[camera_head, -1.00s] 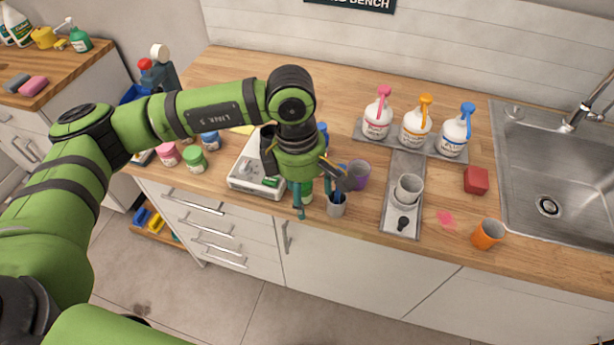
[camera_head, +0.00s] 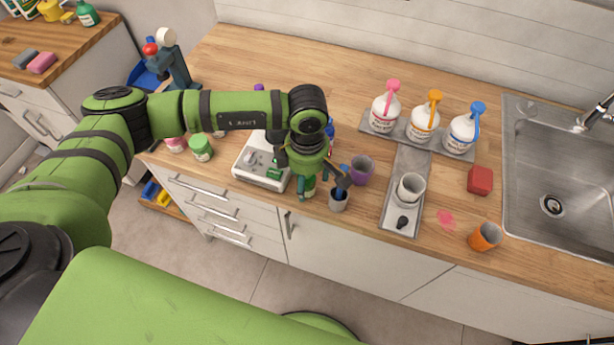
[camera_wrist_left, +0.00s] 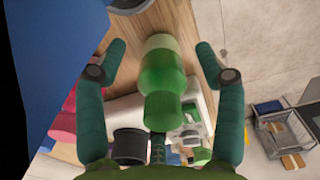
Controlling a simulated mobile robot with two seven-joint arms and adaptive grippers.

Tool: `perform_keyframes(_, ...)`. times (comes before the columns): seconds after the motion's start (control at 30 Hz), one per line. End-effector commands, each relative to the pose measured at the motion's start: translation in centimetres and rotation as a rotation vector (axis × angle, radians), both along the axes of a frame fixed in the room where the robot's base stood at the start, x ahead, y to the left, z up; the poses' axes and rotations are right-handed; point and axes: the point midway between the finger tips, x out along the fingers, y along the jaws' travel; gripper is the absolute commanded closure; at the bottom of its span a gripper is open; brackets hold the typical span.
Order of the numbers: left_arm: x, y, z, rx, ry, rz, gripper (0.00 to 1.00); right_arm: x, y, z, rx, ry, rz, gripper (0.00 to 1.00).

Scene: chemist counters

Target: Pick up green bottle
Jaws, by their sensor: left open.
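The green bottle (camera_wrist_left: 162,82) stands in the middle of the left wrist view, with a paler green band at its far end. My left gripper (camera_wrist_left: 160,48) is open, with one teal finger on each side of the bottle and a gap on both sides. In the head view my left gripper (camera_head: 312,184) points down over the bottle near the counter's front edge, and the arm and gripper hide most of the bottle. My right gripper is not in view.
A white scale-like device (camera_head: 247,172) is close on the left. White pump bottles (camera_head: 424,122) stand farther back. The sink (camera_head: 560,165) is at right.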

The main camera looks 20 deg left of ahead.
Motion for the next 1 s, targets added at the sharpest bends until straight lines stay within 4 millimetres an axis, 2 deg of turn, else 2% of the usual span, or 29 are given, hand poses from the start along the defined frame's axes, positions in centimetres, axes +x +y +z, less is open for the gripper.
perform_keyframes(0.1, 0.0, 0.0, 0.0, 0.000, 0.000, 0.000, 0.30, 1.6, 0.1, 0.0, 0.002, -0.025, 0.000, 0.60)
perform_keyframes(0.13, 0.0, 0.0, 0.0, 0.000, 0.000, 0.000, 0.38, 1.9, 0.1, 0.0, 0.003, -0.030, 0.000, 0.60)
perform_keyframes(0.27, 0.0, 0.0, 0.0, 0.000, 0.000, 0.000, 0.90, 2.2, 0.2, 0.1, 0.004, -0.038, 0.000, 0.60)
perform_keyframes(0.3, 0.0, 0.0, 0.0, 0.000, 0.000, 0.000, 0.92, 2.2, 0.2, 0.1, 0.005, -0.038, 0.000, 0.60)
perform_keyframes(0.7, 0.1, 0.0, 0.4, -0.002, -0.003, 0.000, 0.93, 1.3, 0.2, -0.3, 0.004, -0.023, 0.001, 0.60)
perform_keyframes(0.87, 0.2, -0.1, 2.8, -0.003, -0.007, -0.001, 0.93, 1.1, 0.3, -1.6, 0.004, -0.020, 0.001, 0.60)
perform_keyframes(1.0, 0.2, -0.1, 5.7, -0.003, -0.008, 0.000, 0.93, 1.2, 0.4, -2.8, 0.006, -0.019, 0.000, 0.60)
